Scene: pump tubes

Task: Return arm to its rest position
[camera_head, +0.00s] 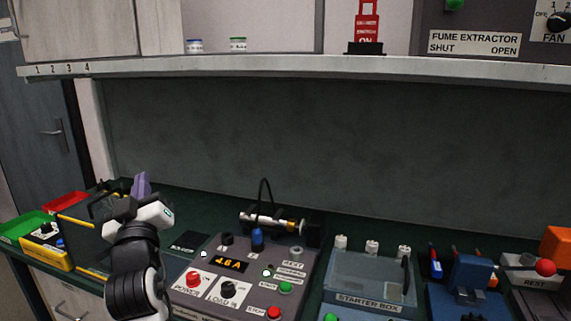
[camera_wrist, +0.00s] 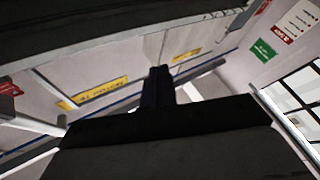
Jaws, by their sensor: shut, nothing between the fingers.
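My gripper (camera_head: 141,187) shows in the head view at the left of the bench, at the end of my dark and white arm. Its purple-grey fingers are together, point upward and hold nothing. In the wrist view the dark fingers (camera_wrist: 158,84) are also together, with the wall and ceiling area beyond them. The gripper is clear of the bench objects and stands in front of a dark box with yellow edges (camera_head: 80,227).
A grey control panel (camera_head: 215,295) with a lit display stands right of my arm. A starter box (camera_head: 370,290) and a blue device (camera_head: 470,280) stand further right. Red (camera_head: 64,203) and green (camera_head: 25,226) trays lie far left. A shelf (camera_head: 300,67) runs above.

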